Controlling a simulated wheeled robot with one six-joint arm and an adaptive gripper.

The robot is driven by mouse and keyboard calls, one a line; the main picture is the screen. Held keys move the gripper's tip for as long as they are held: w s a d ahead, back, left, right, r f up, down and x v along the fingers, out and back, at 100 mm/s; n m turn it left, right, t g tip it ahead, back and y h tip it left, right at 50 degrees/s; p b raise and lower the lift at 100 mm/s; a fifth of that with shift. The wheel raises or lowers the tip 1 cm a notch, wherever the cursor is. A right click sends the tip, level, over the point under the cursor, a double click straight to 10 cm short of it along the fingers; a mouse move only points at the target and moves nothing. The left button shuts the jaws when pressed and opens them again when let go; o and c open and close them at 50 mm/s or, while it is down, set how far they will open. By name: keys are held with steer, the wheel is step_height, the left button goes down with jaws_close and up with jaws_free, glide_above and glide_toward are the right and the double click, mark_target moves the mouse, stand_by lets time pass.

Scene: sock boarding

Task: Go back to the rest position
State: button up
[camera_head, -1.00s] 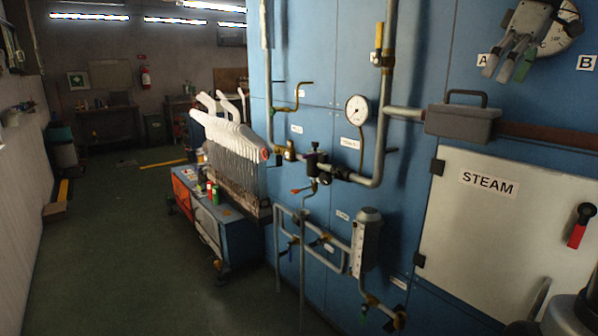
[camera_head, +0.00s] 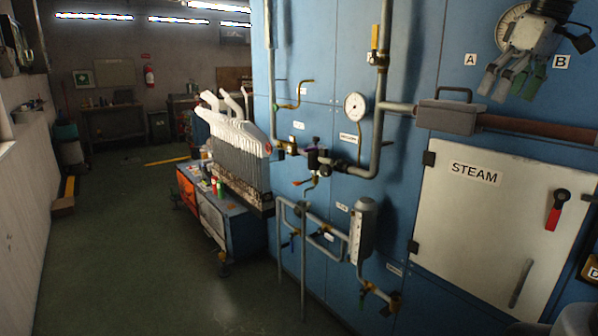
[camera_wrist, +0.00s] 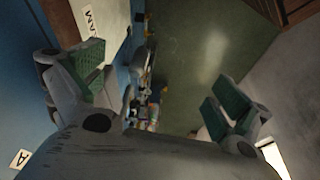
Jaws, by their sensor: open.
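My gripper (camera_head: 512,83) hangs at the upper right of the head view, in front of the blue panel (camera_head: 345,240) between the labels A and B. Its fingers point down and it partly covers a round white dial (camera_head: 512,24) behind it. In the wrist view my gripper (camera_wrist: 150,90) has its green-padded fingers spread wide apart on both sides, with nothing between them. The panel shows along the left of the wrist view.
A white STEAM door (camera_head: 480,230) with a red-black handle (camera_head: 557,209) is below my gripper. Pipes and a gauge (camera_head: 356,104) stand out from the panel. A cart (camera_head: 240,236) with white sock forms (camera_head: 235,135) stands left.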

steer(key=s+a+f+m, duration=0.2)
steer(key=s+f, duration=0.6)
steer(key=f, duration=0.2)
steer(key=s+a+f+m+t+h, duration=0.1)
steer(key=s+a+f+m, duration=0.1)
steer(key=s+f, duration=0.7)
steer(key=shift+f+m+h, duration=0.3)
steer(key=shift+f+m, duration=0.1)
steer(key=shift+m, duration=0.4)
